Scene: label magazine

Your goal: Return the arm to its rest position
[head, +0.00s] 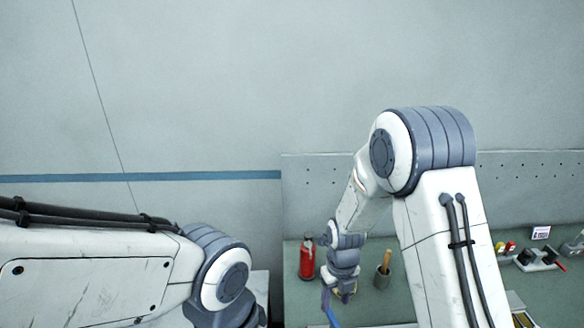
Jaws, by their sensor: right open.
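My right arm (440,235) comes in from the lower right, bends at a high elbow, and reaches down over the workbench. My right gripper (340,296) hangs at its end, open, low over the bench between the red bottle and the small pot. Its fingertips are small and partly hidden by the wrist. A blue strip (329,305) shows right beside it; I cannot tell whether it touches the gripper. My left arm (110,270) comes in from the lower left, and its gripper is out of view below the frame.
On the green-grey bench (300,305), a red bottle (307,258) stands left of my right wrist and a pot (383,277) with a wooden handle stands right of it. Farther right are a small sign (540,233) and a black-and-red device (541,259). A pegboard wall (315,185) closes the back.

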